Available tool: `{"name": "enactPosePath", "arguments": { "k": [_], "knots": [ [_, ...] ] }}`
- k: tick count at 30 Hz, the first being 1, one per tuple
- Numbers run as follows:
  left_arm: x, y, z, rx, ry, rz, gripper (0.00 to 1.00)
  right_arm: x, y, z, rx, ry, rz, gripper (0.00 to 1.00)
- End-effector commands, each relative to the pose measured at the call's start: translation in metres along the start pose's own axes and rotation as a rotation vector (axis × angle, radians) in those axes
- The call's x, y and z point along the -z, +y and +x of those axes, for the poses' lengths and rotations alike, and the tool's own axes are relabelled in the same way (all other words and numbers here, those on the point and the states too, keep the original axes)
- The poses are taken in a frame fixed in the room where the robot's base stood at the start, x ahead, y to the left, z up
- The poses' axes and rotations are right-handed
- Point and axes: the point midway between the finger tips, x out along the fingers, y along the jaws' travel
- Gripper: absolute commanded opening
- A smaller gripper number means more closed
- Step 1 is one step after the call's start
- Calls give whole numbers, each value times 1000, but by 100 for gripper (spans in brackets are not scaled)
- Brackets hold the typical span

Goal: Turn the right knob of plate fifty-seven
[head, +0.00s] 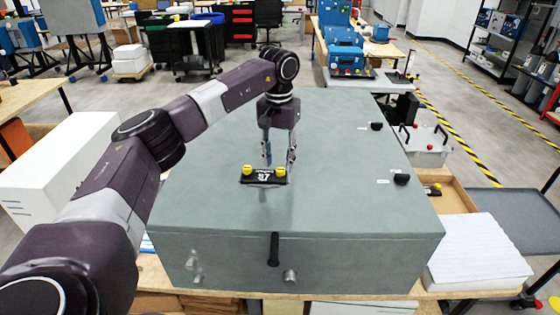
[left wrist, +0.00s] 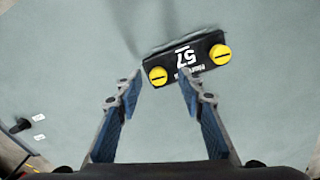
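Plate fifty-seven (head: 264,178) is a small black plate with white lettering on top of a large grey-green box. It has a yellow knob at each end: one at picture left (head: 247,170) and one at picture right (head: 281,171). In the left wrist view the plate (left wrist: 180,62) lies tilted beyond the fingertips, with one yellow knob (left wrist: 158,76) at its left end and the other (left wrist: 220,54) at its right end. My left gripper (head: 279,163) points down just behind the plate. My right gripper is not in view.
The box (head: 340,200) has a wide bare top with two black knobs (head: 376,126) (head: 401,179) near its right side. A black handle (head: 274,249) is on its front. A white stack (head: 475,255) and a wooden tray (head: 455,197) stand to the right.

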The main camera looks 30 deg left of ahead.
Motion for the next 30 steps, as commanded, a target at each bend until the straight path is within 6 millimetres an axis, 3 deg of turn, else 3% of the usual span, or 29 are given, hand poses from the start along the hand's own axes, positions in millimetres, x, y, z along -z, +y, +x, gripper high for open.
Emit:
{"name": "enactPosePath", "arguments": {
  "k": [2, 5, 11, 14, 15, 25, 30],
  "knots": [
    [0, 0, 9, 1, -3, 0, 36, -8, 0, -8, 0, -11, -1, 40],
    [0, 0, 19, 1, -2, -1, 36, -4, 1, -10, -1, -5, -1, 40],
    [0, 0, 25, 0, 1, -1, 36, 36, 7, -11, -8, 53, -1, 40],
    [0, 0, 25, -1, 1, -1, 36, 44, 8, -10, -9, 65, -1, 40],
    [0, 0, 25, -1, 1, -1, 36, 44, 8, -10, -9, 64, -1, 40],
    [0, 0, 25, -1, 1, -1, 0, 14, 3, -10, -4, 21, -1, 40],
    [0, 0, 25, -1, 1, -4, 0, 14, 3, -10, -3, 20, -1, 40]
  ]
}}
